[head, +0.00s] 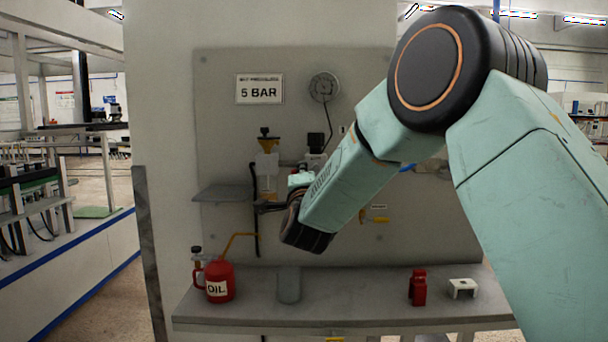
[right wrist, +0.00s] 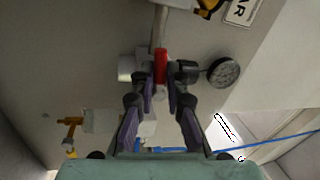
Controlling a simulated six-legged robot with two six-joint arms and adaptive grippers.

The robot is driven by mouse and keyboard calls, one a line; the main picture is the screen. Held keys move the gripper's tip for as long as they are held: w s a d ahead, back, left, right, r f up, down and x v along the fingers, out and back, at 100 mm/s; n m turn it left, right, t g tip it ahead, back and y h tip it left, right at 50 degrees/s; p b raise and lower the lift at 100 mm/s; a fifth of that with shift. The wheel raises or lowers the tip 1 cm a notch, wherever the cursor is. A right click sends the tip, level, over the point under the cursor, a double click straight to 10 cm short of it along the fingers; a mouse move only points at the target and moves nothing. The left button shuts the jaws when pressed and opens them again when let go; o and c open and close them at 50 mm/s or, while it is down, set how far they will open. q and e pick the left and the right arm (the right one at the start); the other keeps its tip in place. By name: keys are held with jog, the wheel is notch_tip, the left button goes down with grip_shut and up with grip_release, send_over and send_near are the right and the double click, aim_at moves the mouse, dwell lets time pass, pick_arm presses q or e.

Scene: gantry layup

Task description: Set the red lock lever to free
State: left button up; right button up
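The red lock lever (right wrist: 161,68) shows in the right wrist view as a short red piece on a grey pipe, right between my right fingertips. My right gripper (right wrist: 161,75) has its two dark fingers drawn in on either side of the red piece, with no clear gap. My left gripper is not in view.
The grey panel (head: 225,130) carries a "5 BAR" sign (head: 259,89), a gauge (head: 324,87) and a yellow-topped filter unit (head: 266,165).

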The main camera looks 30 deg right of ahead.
jog(key=o, duration=0.4)
jog(key=shift+w+r, duration=0.1)
jog(key=shift+r, duration=0.05)
jog(key=shift+o, duration=0.2)
jog(key=v, duration=1.2)
